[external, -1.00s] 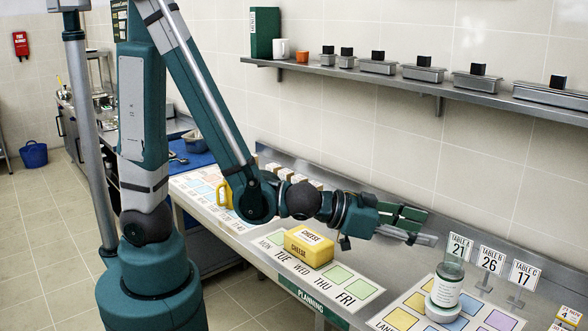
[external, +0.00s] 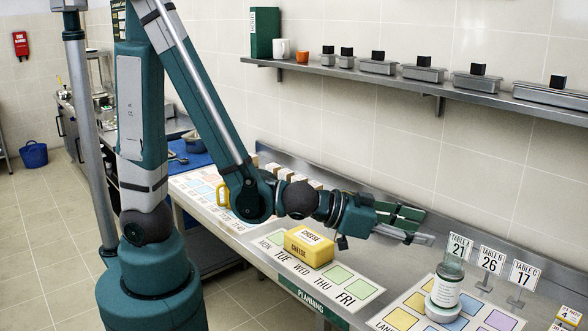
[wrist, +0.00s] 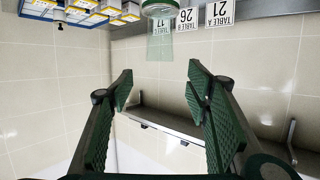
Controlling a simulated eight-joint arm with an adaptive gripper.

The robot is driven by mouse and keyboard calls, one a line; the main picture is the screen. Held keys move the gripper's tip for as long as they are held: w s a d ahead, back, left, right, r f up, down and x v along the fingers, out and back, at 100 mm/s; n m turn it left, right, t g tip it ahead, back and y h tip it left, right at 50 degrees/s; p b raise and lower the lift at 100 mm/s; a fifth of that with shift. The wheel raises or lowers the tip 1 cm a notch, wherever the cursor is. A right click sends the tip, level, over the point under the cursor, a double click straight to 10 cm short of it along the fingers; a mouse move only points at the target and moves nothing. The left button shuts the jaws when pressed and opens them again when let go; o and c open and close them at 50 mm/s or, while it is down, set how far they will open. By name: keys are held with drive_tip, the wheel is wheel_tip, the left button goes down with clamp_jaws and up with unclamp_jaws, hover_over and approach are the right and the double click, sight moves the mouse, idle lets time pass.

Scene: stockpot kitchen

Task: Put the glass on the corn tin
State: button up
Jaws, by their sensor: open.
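The clear glass (external: 452,268) stands upright on a tin with a white label (external: 443,292), near the right end of the counter. The label is too small to read as corn. In the wrist view, which is upside down, the glass (wrist: 161,44) hangs from the top edge with part of a pale green-rimmed tin (wrist: 160,8) at its base. My gripper (external: 428,227) is open and empty, left of and slightly above the glass, apart from it. In the wrist view its spread fingers (wrist: 160,70) have bare wall between them.
Table cards (external: 490,260) stand close behind the glass. A yellow cheese box (external: 309,247) sits on the planning mat to the left. A wall shelf (external: 420,80) with several lidded containers runs above. Small boxes (external: 567,318) stand at the right edge.

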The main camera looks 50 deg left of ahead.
drive_tip(key=w+a+r+n+y, duration=0.1)
drive_tip(key=w+a+n+y, duration=0.2)
drive_tip(key=a, duration=1.1)
drive_tip(key=w+a+r+n+y, duration=0.1)
drive_tip(key=w+a+r+y, duration=0.2)
drive_tip(key=a, duration=1)
drive_tip(key=s+a+n+g+y, duration=0.1)
drive_tip(key=s+a+g, duration=0.1)
drive_tip(key=s+a, duration=0.4)
drive_tip(key=s+a+n+g+y, duration=0.2)
drive_tip(key=s+a, duration=0.4)
drive_tip(key=a, duration=0.9)
drive_tip(key=shift+s+a+r+n+g, duration=0.15)
drive_tip(key=shift+s+r+n+g, duration=0.15)
drive_tip(key=shift+s, duration=0.05)
